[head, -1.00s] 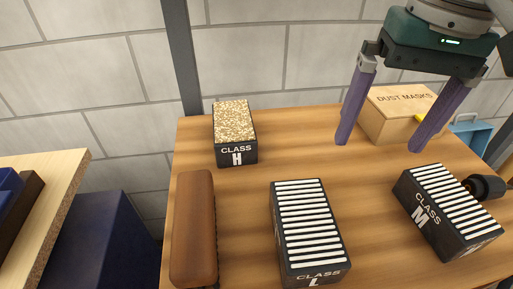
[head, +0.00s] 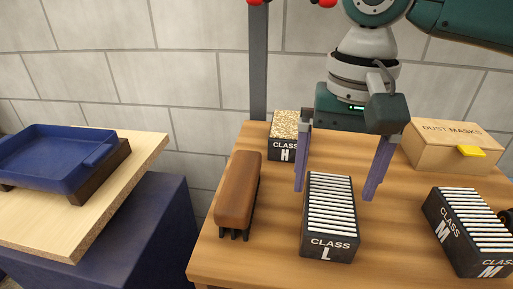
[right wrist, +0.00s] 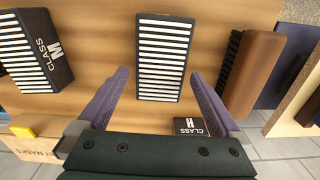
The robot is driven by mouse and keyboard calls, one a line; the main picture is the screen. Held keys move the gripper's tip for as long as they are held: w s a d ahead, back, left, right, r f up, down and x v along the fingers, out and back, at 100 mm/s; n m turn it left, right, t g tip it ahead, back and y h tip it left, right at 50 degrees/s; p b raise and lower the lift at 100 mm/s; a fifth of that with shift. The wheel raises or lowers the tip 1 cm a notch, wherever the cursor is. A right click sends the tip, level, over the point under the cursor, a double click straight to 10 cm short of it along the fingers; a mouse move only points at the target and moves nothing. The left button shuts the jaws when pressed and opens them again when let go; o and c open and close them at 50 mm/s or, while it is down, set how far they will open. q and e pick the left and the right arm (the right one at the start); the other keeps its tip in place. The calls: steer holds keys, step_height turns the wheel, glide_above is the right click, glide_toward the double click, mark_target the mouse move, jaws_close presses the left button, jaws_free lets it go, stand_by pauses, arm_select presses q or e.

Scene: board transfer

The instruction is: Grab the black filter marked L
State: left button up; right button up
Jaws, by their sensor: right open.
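The black filter marked L (head: 330,247), with white pleats on top, stands on the wooden table, right of the brush. It also shows in the right wrist view (right wrist: 163,58) ahead of the fingers. My right gripper (head: 334,194) is open and empty, its purple fingers spread to either side of the L filter's far end in the head view. In the right wrist view (right wrist: 160,88) the fingertips stop near the filter's near end. I cannot tell the height gap. The filter marked H (head: 284,150) is behind, partly hidden by a finger. The filter marked M (head: 466,240) is at right.
A brown-backed brush (head: 238,190) lies left of the L filter. A dust masks box (head: 440,155) stands at the back right. A blue tray (head: 60,160) sits on a separate board (head: 130,180) at left. Bare table lies between the L and M filters.

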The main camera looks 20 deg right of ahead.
mark_target(331, 200)
steer(key=f, duration=0.5)
steer(key=shift+s+a+b, duration=0.25)
steer(key=shift+s+b, duration=0.1)
steer(key=shift+b, duration=0.05)
steer(key=shift+r, duration=0.1)
steer(key=c, duration=1.2)
